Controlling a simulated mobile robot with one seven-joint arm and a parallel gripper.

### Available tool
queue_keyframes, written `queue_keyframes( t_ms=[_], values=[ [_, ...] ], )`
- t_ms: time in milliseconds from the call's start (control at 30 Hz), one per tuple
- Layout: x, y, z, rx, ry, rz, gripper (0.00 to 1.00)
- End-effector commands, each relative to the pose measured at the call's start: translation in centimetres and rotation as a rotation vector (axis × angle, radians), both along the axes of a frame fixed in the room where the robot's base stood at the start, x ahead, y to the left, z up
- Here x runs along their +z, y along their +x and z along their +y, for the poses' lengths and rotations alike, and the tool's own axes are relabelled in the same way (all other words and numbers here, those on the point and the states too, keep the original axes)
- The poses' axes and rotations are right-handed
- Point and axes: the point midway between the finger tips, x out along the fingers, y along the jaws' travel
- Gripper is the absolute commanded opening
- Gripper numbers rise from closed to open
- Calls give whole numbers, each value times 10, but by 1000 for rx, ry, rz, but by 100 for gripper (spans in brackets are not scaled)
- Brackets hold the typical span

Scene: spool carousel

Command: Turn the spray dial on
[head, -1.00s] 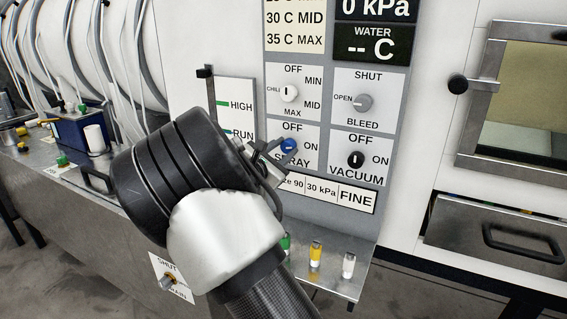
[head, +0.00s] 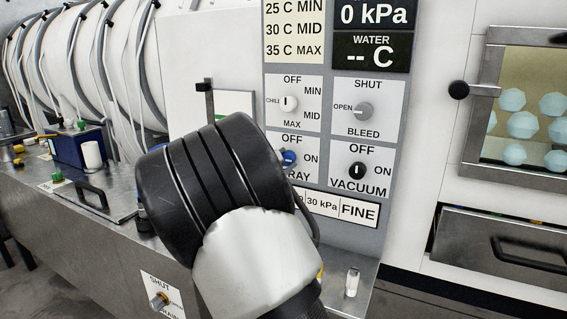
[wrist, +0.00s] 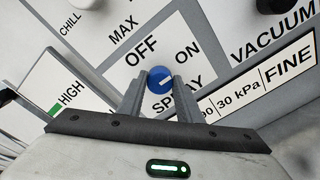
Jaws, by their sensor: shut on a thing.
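The spray dial (wrist: 157,76) is a blue round knob with a white mark, below the OFF label and left of ON in the wrist view. Its mark lies along the slanted lettering, towards the ON side. My gripper (wrist: 160,86) is shut on the dial, one finger on each side. In the head view, the dial (head: 289,157) shows just past my dark wrist, which hides the fingers and part of the SPRAY label.
The vacuum dial (head: 357,170) is close on the right, the chill dial (head: 289,103) above, and the bleed dial (head: 363,111) at upper right. A chamber window (head: 525,115) with several pale blue balls is at far right, above a drawer (head: 505,250).

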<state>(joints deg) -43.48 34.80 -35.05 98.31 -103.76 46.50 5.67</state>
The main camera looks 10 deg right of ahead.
Motion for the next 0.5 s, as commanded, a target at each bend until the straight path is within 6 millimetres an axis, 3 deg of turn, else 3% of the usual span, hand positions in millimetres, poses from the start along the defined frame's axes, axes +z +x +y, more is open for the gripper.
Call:
queue_keyframes(
  t_ms=[67, 100, 167, 500],
  values=[
    [-1, 0, 1, 0, 2, 2, 10],
    [-1, 0, 1, 1, 2, 1, 39],
    [-1, 0, 1, 1, 2, 1, 49],
    [0, -1, 1, 1, 0, 1, 51]
  ],
)
